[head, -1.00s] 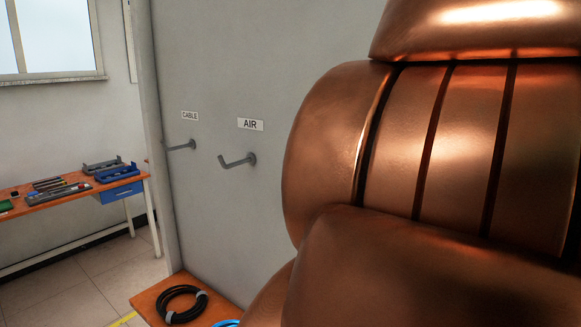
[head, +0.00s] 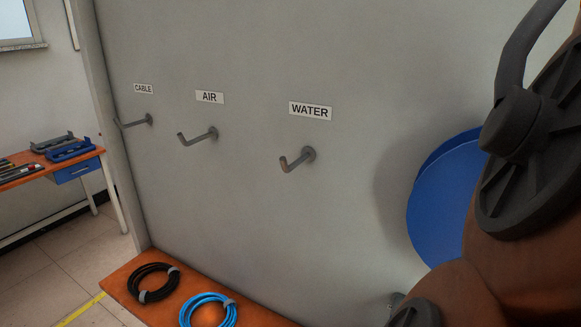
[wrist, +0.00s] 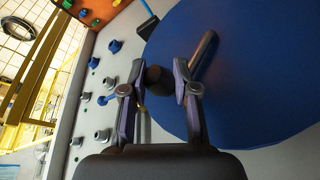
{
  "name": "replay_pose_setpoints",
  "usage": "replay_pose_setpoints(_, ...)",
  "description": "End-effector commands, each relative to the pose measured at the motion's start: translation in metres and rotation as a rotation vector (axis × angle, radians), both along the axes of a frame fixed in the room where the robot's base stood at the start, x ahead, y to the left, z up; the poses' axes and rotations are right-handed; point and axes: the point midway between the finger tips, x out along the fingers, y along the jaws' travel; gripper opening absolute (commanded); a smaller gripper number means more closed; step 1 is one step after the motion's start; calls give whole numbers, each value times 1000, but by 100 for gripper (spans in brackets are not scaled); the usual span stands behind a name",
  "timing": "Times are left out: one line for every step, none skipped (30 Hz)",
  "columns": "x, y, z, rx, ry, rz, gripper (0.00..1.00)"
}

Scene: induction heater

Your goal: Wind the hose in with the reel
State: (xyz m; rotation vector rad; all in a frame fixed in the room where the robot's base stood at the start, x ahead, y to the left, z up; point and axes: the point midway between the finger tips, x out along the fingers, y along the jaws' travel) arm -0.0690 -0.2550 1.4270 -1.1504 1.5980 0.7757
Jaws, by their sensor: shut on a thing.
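The reel (head: 446,205) is a large blue disc on the grey wall, partly hidden by my arm in the head view. Its blue face (wrist: 255,75) fills the right of the wrist view. A greyish-brown crank bar (wrist: 203,52) stands out from that face. My gripper (wrist: 160,80) is at the reel's left part, its two fingers on either side of a dark round knob (wrist: 156,76), shut on it. A short blue length, perhaps the hose (wrist: 148,9), shows at the disc's upper left edge. How much hose is out is not visible.
Hooks labelled CABLE (head: 136,122), AIR (head: 198,136) and WATER (head: 297,160) stick out from the wall. A black coil (head: 153,283) and a blue coil (head: 208,311) lie on an orange top below. A workbench (head: 48,173) stands at the left.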

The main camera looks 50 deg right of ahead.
Motion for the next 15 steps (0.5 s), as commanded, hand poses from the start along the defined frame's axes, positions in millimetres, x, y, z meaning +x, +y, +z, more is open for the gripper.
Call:
replay_pose_setpoints(0,0,-1,-2,-7,3,0)
replay_pose_setpoints(0,0,-1,-1,-7,2,0)
replay_pose_setpoints(0,0,-1,-1,-7,2,0)
replay_pose_setpoints(0,0,-1,-1,-7,2,0)
replay_pose_setpoints(0,0,-1,-1,-7,2,0)
replay_pose_setpoints(0,1,-1,-1,-7,2,0)
replay_pose_setpoints(0,1,-1,-1,-7,2,0)
replay_pose_setpoints(0,1,-1,-1,-7,2,0)
replay_pose_setpoints(0,1,-1,-1,-7,2,32)
replay_pose_setpoints(0,1,-1,-1,-7,2,36)
replay_pose_setpoints(0,1,-1,-1,-7,2,39)
replay_pose_setpoints(0,1,-1,-1,-7,2,43)
replay_pose_setpoints(0,0,-1,-1,-7,2,46)
replay_pose_setpoints(0,0,-1,-1,-7,2,49)
replay_pose_setpoints(0,0,0,-2,-6,2,53)
